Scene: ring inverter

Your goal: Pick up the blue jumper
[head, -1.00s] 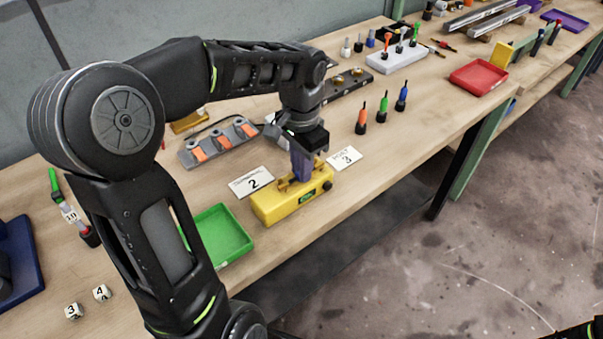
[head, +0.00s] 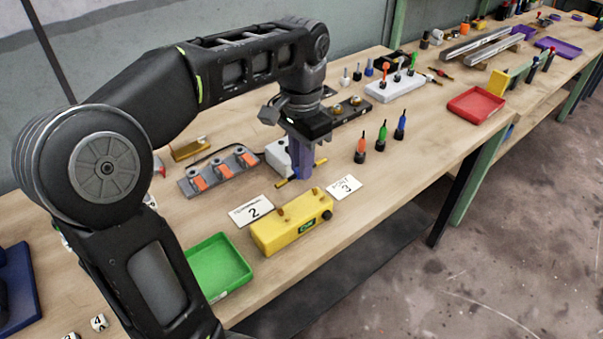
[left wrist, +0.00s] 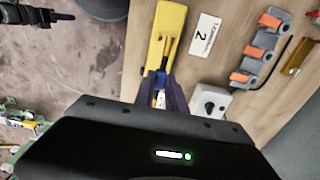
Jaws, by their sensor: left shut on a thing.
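My left gripper (head: 301,172) is shut on the blue jumper, in the air just behind the yellow block. The gripper hides most of the jumper in the head view; a brass end (head: 320,162) sticks out on its right side. In the left wrist view the blue jumper (left wrist: 161,80) shows between the fingertips of my left gripper (left wrist: 160,92). The yellow block (head: 292,225) has two brass posts on top; it also shows in the left wrist view (left wrist: 157,35). A dark part, seemingly my right arm's end, shows at the left wrist view's upper left; its jaws are unclear.
Cards marked 2 (head: 251,211) and 3 (head: 346,187) lie by the yellow block. A green tray (head: 218,268) is to its left. A grey holder with orange parts (head: 217,173) lies behind. Orange, green and blue tools (head: 381,136) stand to the right.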

